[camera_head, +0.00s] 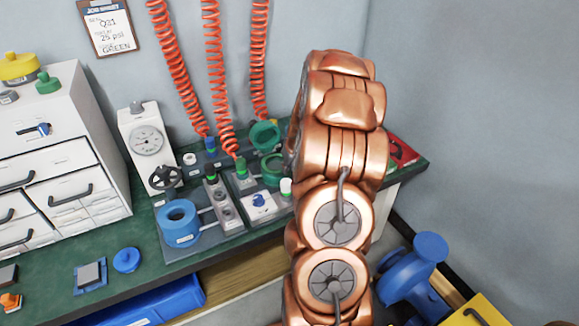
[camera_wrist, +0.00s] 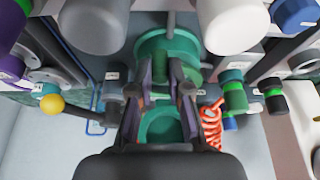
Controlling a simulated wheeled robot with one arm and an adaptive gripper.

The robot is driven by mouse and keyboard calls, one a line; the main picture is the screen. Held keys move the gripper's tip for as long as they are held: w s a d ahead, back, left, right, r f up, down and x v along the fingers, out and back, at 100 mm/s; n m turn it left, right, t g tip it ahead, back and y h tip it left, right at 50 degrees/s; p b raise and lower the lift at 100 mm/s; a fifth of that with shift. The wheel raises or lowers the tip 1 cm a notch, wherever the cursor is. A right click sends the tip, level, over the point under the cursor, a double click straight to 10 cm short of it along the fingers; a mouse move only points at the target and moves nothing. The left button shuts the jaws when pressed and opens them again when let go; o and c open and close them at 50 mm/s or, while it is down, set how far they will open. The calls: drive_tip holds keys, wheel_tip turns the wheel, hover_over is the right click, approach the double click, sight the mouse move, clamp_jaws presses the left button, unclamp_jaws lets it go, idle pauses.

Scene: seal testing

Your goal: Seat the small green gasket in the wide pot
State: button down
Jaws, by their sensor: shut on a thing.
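My gripper (camera_wrist: 163,80) is shut in the wrist view, with a small green piece (camera_wrist: 160,97) between its fingers that I take for the gasket. The fingers hide most of it. A broad green round pot (camera_wrist: 168,46) lies just beyond the fingertips, and a smaller green ring shape (camera_wrist: 160,127) shows closer to the palm. I cannot tell whether the gasket touches either. In the head view two green round pots, one at the back (camera_head: 265,134) and one in front (camera_head: 272,167), stand left of my copper arm. The arm hides my gripper there.
A blue pot (camera_head: 178,222) stands at the bench front, near a black handwheel (camera_head: 166,178) and a gauge (camera_head: 147,142). Orange coiled hoses (camera_head: 216,80) hang over the bench. White drawers (camera_head: 60,150) stand left. The job sheet (camera_head: 108,27) reads "GREEN". Cylinders crowd the wrist view.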

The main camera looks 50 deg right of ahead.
drive_tip(key=shift+f+b, duration=0.5)
drive_tip(key=shift+f, duration=0.4)
drive_tip(key=c, duration=1)
unclamp_jaws()
drive_tip(key=shift+r, duration=0.1)
drive_tip(key=v, duration=1.2)
